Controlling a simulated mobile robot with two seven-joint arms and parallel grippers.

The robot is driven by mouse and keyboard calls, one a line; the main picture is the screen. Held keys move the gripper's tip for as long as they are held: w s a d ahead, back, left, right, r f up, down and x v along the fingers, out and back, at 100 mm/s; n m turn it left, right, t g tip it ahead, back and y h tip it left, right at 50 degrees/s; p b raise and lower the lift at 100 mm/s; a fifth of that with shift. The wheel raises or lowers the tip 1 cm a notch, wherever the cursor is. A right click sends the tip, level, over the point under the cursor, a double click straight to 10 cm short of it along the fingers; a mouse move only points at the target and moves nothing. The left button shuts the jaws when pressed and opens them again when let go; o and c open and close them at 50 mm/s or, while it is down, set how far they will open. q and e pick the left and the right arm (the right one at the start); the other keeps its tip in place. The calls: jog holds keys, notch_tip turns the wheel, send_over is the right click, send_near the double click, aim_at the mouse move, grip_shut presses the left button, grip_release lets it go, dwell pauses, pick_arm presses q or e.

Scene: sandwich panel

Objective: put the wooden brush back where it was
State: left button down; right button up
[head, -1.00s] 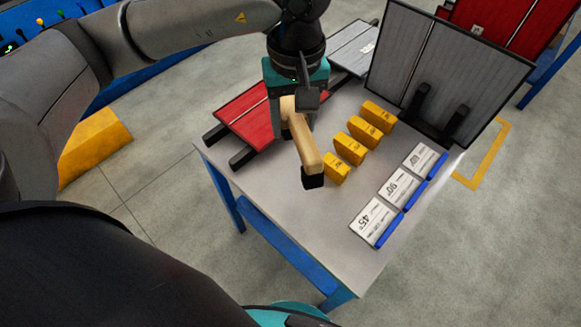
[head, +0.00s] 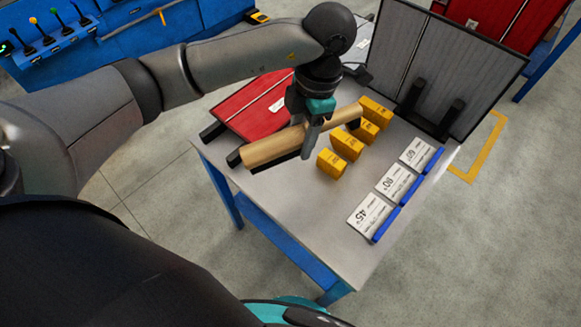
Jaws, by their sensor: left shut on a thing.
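The wooden brush (head: 274,149) is a long pale wooden piece with dark bristles along its underside. In the head view it lies across the left part of the table, over the near end of the red panel and pointing toward the yellow blocks. My left gripper (head: 312,128) comes down from above and is shut on the brush near its middle. I cannot tell whether the brush touches the table. My right gripper is not in view.
Several yellow blocks (head: 331,163) stand in a row right of the brush. White angle cards (head: 369,215) with blue edges lie at the table's right. A red panel (head: 241,108) rests on black supports, and a grey panel (head: 468,84) stands at the back. The near tabletop (head: 290,205) is clear.

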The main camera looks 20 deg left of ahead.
aim_at(292, 195)
pick_arm(q)
jog(key=f+n, duration=0.1)
jog(key=n, duration=0.3)
jog(key=shift+f+g, duration=0.3)
jog(key=shift+f, duration=0.05)
jog(key=f+n+h+b, duration=0.1)
jog(key=f+n+b, duration=0.1)
jog(key=f+n, duration=0.3)
jog(key=s+a+f+n+h+b, duration=0.1)
jog(key=f+n+b, duration=0.1)
jog(key=f+n, duration=0.3)
jog(key=f+n+h+b, duration=0.2)
jog(key=f+n, duration=0.4)
jog(key=n, duration=0.3)
jog(key=shift+s+a+t+b, duration=0.2)
jog(key=shift+s+t+b, duration=0.1)
jog(key=shift+t+b, duration=0.1)
jog(key=shift+f, duration=0.2)
jog(key=shift+f+b, duration=0.35)
jog(key=shift+s+f, duration=0.15)
jog(key=shift+f, duration=0.15)
